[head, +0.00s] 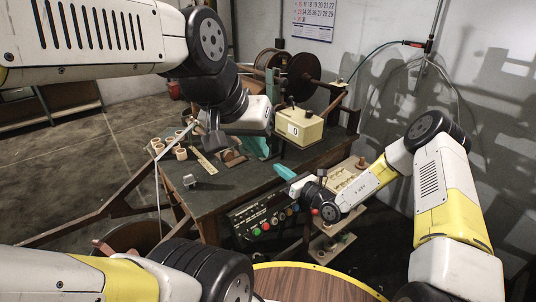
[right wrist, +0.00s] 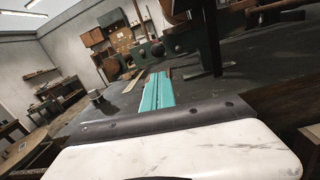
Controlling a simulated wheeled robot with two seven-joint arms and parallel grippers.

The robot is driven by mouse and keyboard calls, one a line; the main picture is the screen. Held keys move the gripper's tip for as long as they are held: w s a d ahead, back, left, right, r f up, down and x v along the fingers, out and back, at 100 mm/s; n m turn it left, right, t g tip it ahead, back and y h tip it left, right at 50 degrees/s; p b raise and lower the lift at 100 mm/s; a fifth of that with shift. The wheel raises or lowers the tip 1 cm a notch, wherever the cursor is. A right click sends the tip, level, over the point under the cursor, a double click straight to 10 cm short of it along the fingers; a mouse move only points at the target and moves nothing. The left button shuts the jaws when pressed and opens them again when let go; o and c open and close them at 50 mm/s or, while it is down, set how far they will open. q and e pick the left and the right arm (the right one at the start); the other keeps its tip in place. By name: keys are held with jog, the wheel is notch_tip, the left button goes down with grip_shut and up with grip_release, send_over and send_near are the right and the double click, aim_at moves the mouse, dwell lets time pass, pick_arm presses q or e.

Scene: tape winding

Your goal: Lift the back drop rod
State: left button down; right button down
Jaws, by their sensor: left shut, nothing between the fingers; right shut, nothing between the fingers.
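I cannot pick out the back drop rod with certainty in either view. The winding machine stands at the back of the bench, with a large brown disc (head: 304,72) and a cream counter box (head: 299,128) reading 0. My left gripper (head: 262,150) points its teal fingers down to the left of the counter box, shut and empty, partly hidden by its own wrist. My right gripper (head: 284,172) is low at the bench's front right edge, its teal fingers shut and empty. They also show in the right wrist view (right wrist: 157,90), pointing across the dark bench top with nothing between them.
The dark bench (head: 235,192) carries several small tan rolls (head: 181,153) and a small grey metal piece (head: 190,181). A control panel (head: 264,221) with coloured buttons hangs at its front. A wooden shelf (head: 345,180) stands right. A round wooden top (head: 310,284) is nearest me.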

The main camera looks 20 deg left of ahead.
jog(key=shift+f, duration=0.25)
jog(key=shift+w, duration=0.1)
jog(key=x, duration=1)
notch_tip(320, 180, up, 6)
dwell(0.4)
